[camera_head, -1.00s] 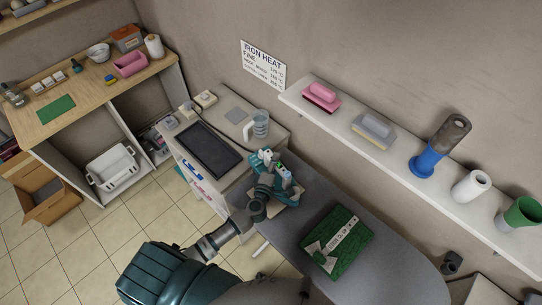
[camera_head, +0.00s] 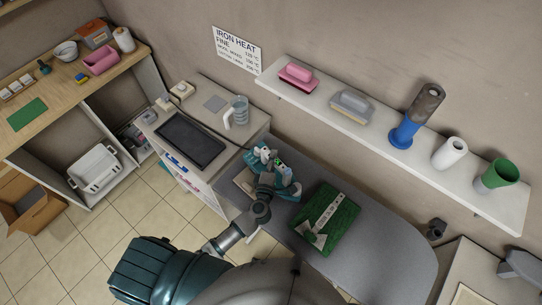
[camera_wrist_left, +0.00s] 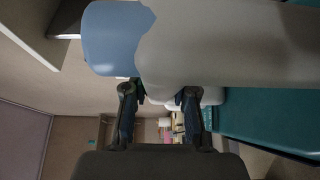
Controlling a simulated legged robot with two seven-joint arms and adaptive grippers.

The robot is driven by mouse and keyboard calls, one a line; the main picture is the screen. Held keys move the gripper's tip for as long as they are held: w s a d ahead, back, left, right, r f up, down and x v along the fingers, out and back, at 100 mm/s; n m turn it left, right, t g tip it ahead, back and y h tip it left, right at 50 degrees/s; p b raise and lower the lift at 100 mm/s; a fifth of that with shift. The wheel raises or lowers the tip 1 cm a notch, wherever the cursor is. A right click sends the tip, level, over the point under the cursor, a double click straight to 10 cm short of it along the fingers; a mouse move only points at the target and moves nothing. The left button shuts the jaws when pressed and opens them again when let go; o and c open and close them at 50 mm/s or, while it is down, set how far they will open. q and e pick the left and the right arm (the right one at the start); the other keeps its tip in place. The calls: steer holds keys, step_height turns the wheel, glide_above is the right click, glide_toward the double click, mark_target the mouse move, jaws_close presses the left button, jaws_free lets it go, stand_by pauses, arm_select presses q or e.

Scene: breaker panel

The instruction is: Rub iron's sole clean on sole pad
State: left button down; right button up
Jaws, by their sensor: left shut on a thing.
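My left gripper (camera_head: 271,170) is over the left part of the grey ironing board (camera_head: 385,240), seen from above in the head view. It is shut on the iron (camera_head: 289,190), a teal and white shape largely covered by the gripper. A beige pad (camera_head: 243,181), likely the sole pad, shows partly just left of the gripper. The arm hides the rest, and I cannot tell whether the sole touches it. In the left wrist view, a large grey and blue body (camera_wrist_left: 225,45), likely the iron, fills the top beyond the two fingers. My right gripper is not in view.
A green folded cloth (camera_head: 340,225) with a pale strip lies right of the gripper. A dark tray (camera_head: 190,140) and a clear jug (camera_head: 237,112) stand on the cabinet behind left. The board's right end is clear.

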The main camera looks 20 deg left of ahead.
mark_target(262, 153)
arm_select(q)
steer(key=shift+f, duration=0.15)
steer(key=shift+w+a+r, duration=0.15)
steer(key=shift+w+a, duration=0.7)
steer(key=shift+a, duration=0.8)
steer(key=shift+w+a+r, duration=0.1)
steer(key=shift+w+a, duration=0.7)
steer(key=shift+a, duration=0.9)
steer(key=shift+w+a+r, duration=0.15)
steer(key=shift+w+a, duration=0.7)
steer(key=shift+a, duration=0.8)
steer(key=shift+s+d, duration=0.4)
steer(key=shift+d, duration=0.5)
steer(key=shift+s+d, duration=0.45)
steer(key=shift+d, duration=0.4)
steer(key=shift+s+d, duration=0.4)
steer(key=shift+d, duration=0.5)
steer(key=shift+s+d+f, duration=0.1)
steer(key=shift+s+d, duration=0.3)
steer(key=shift+d, duration=0.4)
steer(key=shift+s+d+f, duration=0.1)
steer(key=shift+s+d, duration=0.3)
steer(key=shift+d, duration=0.45)
steer(key=shift+s+d+f, duration=0.1)
steer(key=shift+s+d, duration=0.3)
steer(key=shift+d, duration=0.4)
steer(key=shift+a, duration=0.1)
